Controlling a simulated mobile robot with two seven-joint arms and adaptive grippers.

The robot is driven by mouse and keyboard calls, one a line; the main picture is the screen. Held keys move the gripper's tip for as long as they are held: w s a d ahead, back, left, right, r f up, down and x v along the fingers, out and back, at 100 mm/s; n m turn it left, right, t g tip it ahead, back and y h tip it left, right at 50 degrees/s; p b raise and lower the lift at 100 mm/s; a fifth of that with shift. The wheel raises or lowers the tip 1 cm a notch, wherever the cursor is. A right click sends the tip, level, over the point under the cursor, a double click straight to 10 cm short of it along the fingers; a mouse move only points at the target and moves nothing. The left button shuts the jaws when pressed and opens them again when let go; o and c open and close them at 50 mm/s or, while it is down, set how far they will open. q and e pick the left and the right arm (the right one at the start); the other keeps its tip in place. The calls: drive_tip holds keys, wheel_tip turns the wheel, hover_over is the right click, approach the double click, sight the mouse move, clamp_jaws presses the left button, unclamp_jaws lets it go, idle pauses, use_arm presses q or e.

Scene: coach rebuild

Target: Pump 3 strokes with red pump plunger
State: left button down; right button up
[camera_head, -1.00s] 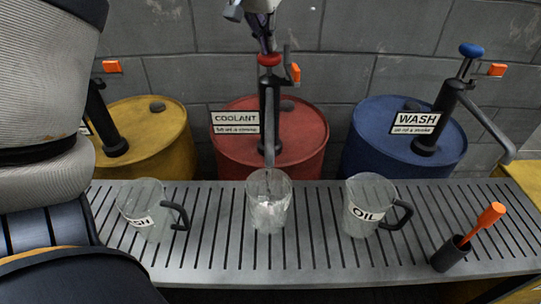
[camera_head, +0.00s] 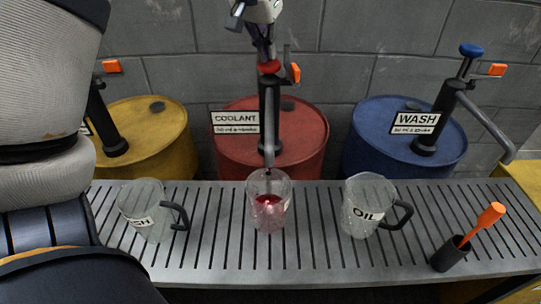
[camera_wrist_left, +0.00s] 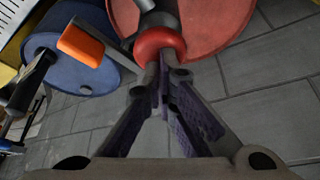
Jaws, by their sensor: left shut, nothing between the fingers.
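The red pump plunger (camera_head: 269,68) tops the black pump on the red drum (camera_head: 300,135) labelled COOLANT. My left gripper (camera_head: 264,50) is shut with nothing between its fingers, fingertips right above the red knob. In the left wrist view the shut fingertips (camera_wrist_left: 158,75) point at the red knob (camera_wrist_left: 159,45), seeming to touch it. Below the pump spout, a clear beaker (camera_head: 268,186) stands on the slatted bench (camera_head: 330,255) with red liquid (camera_head: 268,203) in its lower part. My right gripper is not in view.
A clear jug (camera_head: 146,203) with a partly hidden label stands left of the beaker, and an OIL jug (camera_head: 366,205) stands right. A yellow drum (camera_head: 160,125) and a blue WASH drum (camera_head: 370,140) flank the red one. An orange-handled tool (camera_head: 489,216) sits in a black holder.

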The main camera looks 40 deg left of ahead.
use_arm(q)
drive_tip(key=shift+f, duration=0.4)
drive_tip(key=shift+r, duration=3.75)
drive_tip(key=shift+f, duration=0.15)
drive_tip(key=shift+f, duration=3.55)
drive_tip(key=shift+r, duration=3.65)
wheel_tip(320, 180, up, 6)
